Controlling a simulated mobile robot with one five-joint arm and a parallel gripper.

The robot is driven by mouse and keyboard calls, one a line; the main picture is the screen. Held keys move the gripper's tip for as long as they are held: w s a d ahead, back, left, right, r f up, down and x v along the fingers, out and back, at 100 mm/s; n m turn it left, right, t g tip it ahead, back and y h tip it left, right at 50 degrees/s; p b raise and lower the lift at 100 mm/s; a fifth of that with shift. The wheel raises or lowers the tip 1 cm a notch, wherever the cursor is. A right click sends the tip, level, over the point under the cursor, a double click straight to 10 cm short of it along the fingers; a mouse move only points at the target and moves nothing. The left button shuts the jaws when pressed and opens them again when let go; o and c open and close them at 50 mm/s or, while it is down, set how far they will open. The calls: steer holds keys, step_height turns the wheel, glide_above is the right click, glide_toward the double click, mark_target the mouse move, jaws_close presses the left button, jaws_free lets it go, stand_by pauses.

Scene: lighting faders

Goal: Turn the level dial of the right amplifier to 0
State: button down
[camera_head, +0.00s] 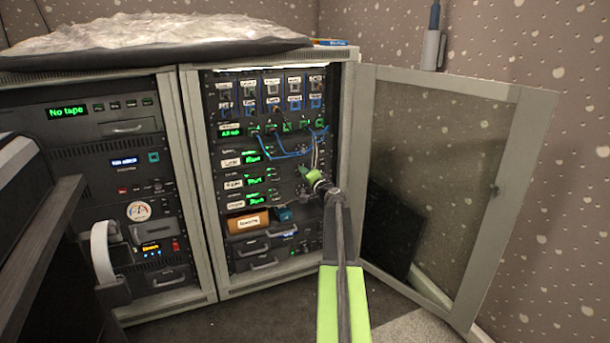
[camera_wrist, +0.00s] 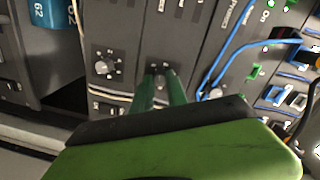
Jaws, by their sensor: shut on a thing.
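The open rack cabinet holds a stack of amplifiers with green displays (camera_head: 252,180). In the head view my green gripper (camera_head: 306,172) reaches their right side, and my arm hides part of their dials. In the wrist view, which is turned sideways, my gripper (camera_wrist: 160,88) is shut on a dark level dial (camera_wrist: 163,72) on the middle panel of those visible. The fingers cover much of this dial, so I cannot read its setting. A similar dial with a pointer (camera_wrist: 106,65) shows uncovered on the neighbouring panel. I cannot read which amplifier is labelled right.
Blue cables (camera_head: 284,153) hang above the amplifiers and also show in the wrist view (camera_wrist: 236,45). An orange-brown labelled box (camera_head: 248,221) and a teal item (camera_head: 284,214) sit below. The glass door (camera_head: 512,130) stands open at right. Another rack (camera_head: 200,260) stands left.

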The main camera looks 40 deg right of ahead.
steer(key=n, duration=0.6)
steer(key=shift+w+a+h, duration=0.1)
steer(key=shift+a+h, duration=0.15)
steer(key=shift+h, duration=0.05)
steer(key=shift+n, duration=0.3)
steer(key=c, duration=1.3)
jaws_free()
steer(key=shift+d, duration=0.15)
steer(key=p+v, duration=0.1)
steer(key=v, duration=1.6)
steer(key=shift+s+r, duration=0.15)
steer(key=shift+s, duration=0.1)
